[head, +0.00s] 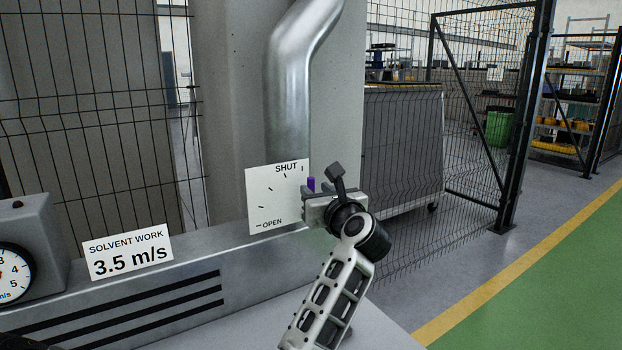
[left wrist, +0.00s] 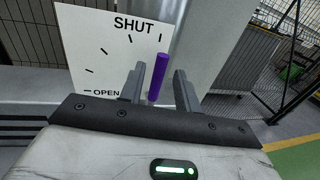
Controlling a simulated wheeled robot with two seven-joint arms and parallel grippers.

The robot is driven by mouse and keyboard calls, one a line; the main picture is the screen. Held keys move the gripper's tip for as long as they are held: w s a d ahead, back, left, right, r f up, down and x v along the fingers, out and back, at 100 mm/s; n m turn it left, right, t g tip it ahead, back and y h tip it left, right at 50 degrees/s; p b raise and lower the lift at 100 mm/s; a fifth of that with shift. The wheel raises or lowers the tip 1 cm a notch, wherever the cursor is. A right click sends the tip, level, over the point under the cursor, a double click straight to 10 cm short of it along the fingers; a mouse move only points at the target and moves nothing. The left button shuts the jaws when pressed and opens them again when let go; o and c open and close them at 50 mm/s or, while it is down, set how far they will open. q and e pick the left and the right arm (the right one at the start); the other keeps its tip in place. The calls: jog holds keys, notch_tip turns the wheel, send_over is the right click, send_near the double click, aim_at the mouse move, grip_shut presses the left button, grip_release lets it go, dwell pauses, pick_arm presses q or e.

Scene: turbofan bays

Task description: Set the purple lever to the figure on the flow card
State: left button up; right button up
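The purple lever (head: 311,184) stands upright at the right edge of a white dial plate (head: 262,205) marked SHUT at the top and OPEN at the lower left. In the left wrist view the lever (left wrist: 158,78) rises between the two fingers of my left gripper (left wrist: 158,88), with a gap visible on the right side. The left gripper (head: 318,195) is open around it. The flow card (head: 128,252) reads "SOLVENT WORK 3.5 m/s". A round gauge (head: 14,273) at the far left is partly cut off; its needle is only partly seen.
A metal duct pipe (head: 290,90) rises behind the plate. A grey slotted bench front (head: 150,290) runs below the card. Wire mesh fencing (head: 90,120) stands behind, and a grey cabinet (head: 402,145) stands at the right. The green floor (head: 540,285) at the right is clear.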

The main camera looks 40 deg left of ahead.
aim_at(313, 187)
pick_arm(q)
jog(key=x, duration=0.3)
jog(key=shift+w+a+p, duration=0.2)
jog(key=shift+a+p, duration=0.1)
jog(key=shift+w+a, duration=0.15)
jog(key=shift+a, duration=0.15)
jog(key=shift+c, duration=0.3)
grip_shut()
jog(key=shift+f, duration=0.1)
